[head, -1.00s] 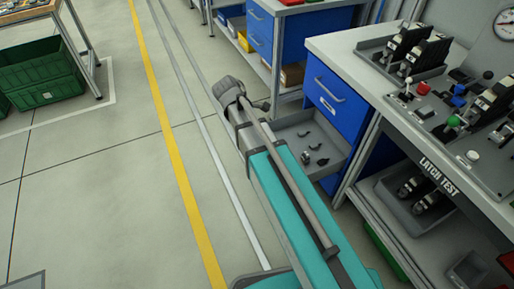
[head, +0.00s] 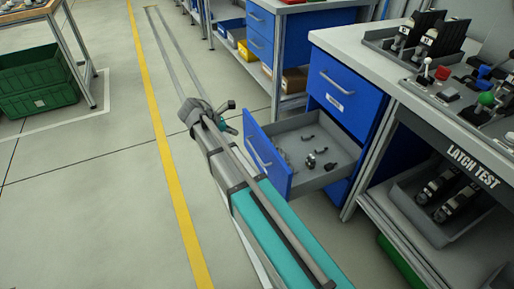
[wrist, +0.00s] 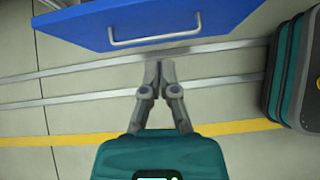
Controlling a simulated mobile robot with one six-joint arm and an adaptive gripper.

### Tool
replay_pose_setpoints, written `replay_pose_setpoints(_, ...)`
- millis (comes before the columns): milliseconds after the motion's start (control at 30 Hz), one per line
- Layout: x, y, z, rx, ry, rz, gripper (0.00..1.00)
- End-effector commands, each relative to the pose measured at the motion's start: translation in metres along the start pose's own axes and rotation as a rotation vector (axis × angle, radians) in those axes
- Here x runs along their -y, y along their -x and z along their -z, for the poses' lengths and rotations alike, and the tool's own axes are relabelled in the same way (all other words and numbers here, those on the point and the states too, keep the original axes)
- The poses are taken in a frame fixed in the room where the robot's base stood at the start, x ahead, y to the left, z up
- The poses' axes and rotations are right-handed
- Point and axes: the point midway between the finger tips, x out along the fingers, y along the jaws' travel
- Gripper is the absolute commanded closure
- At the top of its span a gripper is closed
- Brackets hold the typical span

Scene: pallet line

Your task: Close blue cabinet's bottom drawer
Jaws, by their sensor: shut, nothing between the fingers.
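The blue cabinet (head: 345,95) stands under the right-hand bench. Its bottom drawer (head: 264,165) is pulled well out, with a blue front, a silver bar handle and a grey tray holding several small dark parts. My gripper (head: 231,105) is in front of the drawer, to the left of its front in the head view, partly hidden by my arm. In the wrist view, my gripper (wrist: 159,66) is shut and empty. Its tips point at the blue drawer front (wrist: 205,20), just short of the handle (wrist: 155,41), with a gap visible between them.
The latch test bench (head: 470,160) is at right, with a grey bin (head: 428,208) on its lower shelf. Another bench with blue drawers (head: 262,30) stands behind. Green crates (head: 38,80) sit at far left.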

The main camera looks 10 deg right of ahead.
Motion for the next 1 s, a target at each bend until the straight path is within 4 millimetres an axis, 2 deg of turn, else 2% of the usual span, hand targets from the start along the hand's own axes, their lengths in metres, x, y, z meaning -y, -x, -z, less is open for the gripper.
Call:
replay_pose_setpoints(33, -0.004, -0.007, 0.012, 0.012, 0.023, -0.005, 1.00)
replay_pose_setpoints(233, -0.011, -0.009, 0.025, 0.044, 0.088, -0.016, 1.00)
replay_pose_setpoints(767, -0.012, -0.008, 0.025, 0.051, 0.104, -0.018, 1.00)
replay_pose_setpoints(1000, -0.012, -0.019, 0.026, 0.051, 0.102, -0.018, 1.00)
